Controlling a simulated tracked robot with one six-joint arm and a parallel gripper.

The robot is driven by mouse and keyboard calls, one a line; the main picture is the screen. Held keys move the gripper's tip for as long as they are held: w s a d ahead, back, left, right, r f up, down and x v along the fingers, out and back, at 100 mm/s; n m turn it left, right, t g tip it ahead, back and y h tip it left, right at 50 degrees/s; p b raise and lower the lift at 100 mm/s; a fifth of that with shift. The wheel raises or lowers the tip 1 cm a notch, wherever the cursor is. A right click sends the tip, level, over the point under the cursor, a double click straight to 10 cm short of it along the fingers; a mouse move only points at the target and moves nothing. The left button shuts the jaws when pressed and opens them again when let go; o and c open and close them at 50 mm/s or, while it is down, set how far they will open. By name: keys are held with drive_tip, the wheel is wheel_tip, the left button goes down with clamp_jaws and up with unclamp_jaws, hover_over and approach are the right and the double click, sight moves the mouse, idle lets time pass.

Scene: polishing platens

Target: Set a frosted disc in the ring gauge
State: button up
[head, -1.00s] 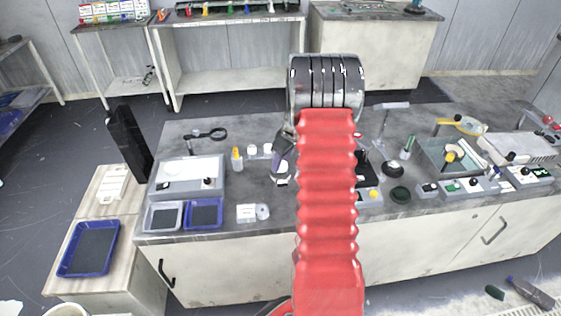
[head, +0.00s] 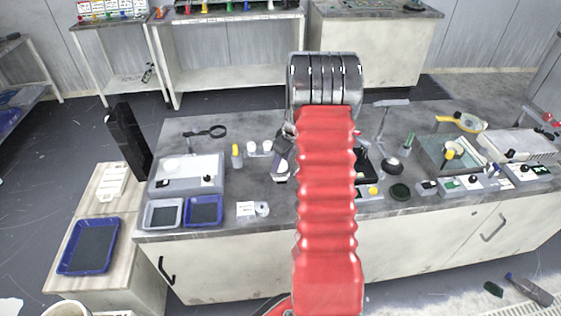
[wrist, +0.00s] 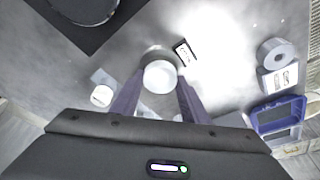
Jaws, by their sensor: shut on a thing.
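In the wrist view, my gripper (wrist: 161,84) is shut on a pale round frosted disc (wrist: 160,76). A grey ring (wrist: 156,52), likely the ring gauge, shows as an arc just past the disc. The disc overlaps it in the picture, and I cannot tell whether it is inside the ring or above it. In the head view, my gripper (head: 282,160) is low over the bench, left of my red arm, which partly hides that spot. Another white disc (wrist: 102,95) sits on a grey holder beside my left finger; the holder with two white pieces (head: 260,148) also shows in the head view.
A small black-edged label (wrist: 185,52) lies close to the ring. A grey roll (wrist: 275,53) and a white card (wrist: 279,80) lie at the right, near a blue tray (wrist: 254,121). A black mat (wrist: 66,35) is at upper left. A yellow-capped bottle (head: 237,156) stands left of the holder.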

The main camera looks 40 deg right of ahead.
drive_tip(key=shift+f, duration=0.4)
idle(1.4)
drive_tip(key=o, duration=1.2)
drive_tip(key=v, duration=1.3)
drive_tip(key=shift+s+r, duration=0.1)
drive_tip(key=shift+r, duration=0.25)
drive_tip(key=shift+m, duration=0.3)
